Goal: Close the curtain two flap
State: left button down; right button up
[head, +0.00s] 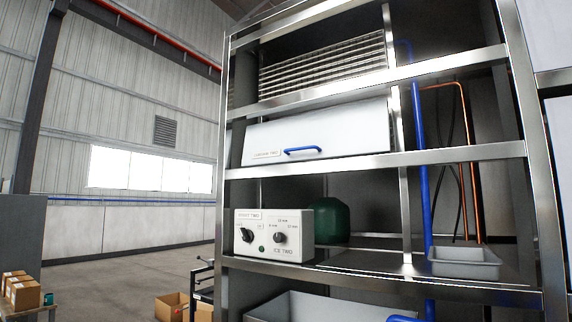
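A wide white flap (345,124) with a blue bar handle (303,150) sits in the middle bay of the steel frame. A small label at its lower left seems to read "curtain two", but it is too small to be sure. Above the flap, behind a steel crossbar, a stack of ribbed metal rows (325,65) is exposed. The flap appears to slope, but I cannot tell for sure how far open it stands. Neither of my grippers is in view.
A steel frame (456,153) surrounds the flap. On the shelf below stand a control box (272,236) with two black knobs, a green rounded vessel (329,221) and a grey tray (464,262). A blue pipe (421,170) rises at right. Cardboard boxes (22,292) lie at left.

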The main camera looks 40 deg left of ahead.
aim_at(361, 129)
jog(key=k, duration=1.25)
jog(key=z, duration=0.35)
jog(key=i, duration=0.45)
jog(key=z, duration=0.75)
jog(key=i, duration=0.95)
jog(key=u, duration=0.9)
jog(key=i, duration=0.8)
jog(key=u, duration=0.85)
